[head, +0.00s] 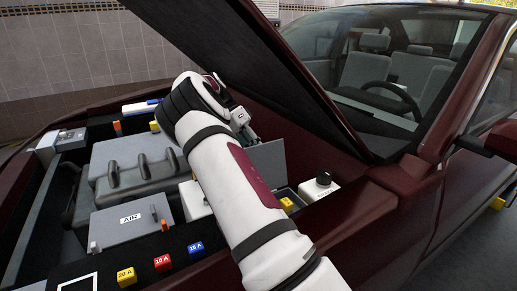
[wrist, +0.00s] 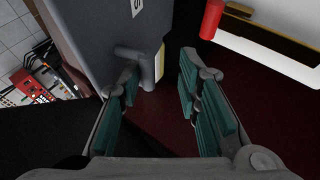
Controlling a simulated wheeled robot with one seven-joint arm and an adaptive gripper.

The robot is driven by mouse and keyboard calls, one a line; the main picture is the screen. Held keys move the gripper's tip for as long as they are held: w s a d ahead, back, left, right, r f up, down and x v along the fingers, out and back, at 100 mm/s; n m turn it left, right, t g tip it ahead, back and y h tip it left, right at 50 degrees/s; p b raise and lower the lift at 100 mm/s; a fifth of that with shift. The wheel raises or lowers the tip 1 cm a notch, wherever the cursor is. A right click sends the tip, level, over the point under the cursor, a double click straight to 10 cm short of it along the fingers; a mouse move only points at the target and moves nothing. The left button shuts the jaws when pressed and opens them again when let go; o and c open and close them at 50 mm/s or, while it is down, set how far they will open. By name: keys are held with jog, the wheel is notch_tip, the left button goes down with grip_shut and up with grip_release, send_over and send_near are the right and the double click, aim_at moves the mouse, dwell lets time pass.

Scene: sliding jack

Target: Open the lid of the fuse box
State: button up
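A flat grey panel, which looks like the fuse box lid (head: 268,160), stands raised at a steep angle in the engine bay, right of my arm in the head view. In the wrist view a large grey panel (wrist: 95,28) with a white label and a grey cylindrical handle (wrist: 148,68) fills the upper left; it appears to be the same lid. My gripper (wrist: 158,80) is open, its teal-padded fingers apart, with the handle near the left fingertip. I cannot tell if they touch. In the head view my gripper (head: 248,130) is near the panel's top edge. My arm hides part of the box.
The raised hood (head: 235,45) slants above my arm. A grey AIR box (head: 125,228) and a ribbed grey engine cover (head: 130,165) lie left. Coloured fuses, including a yellow one (head: 126,277), sit along the front. A red cylinder (wrist: 211,18) shows in the wrist view.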

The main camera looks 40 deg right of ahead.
jog(key=shift+r, duration=0.15)
notch_tip(320, 180, up, 10)
dwell(0.5)
jog(key=shift+s, duration=0.2)
dwell(0.4)
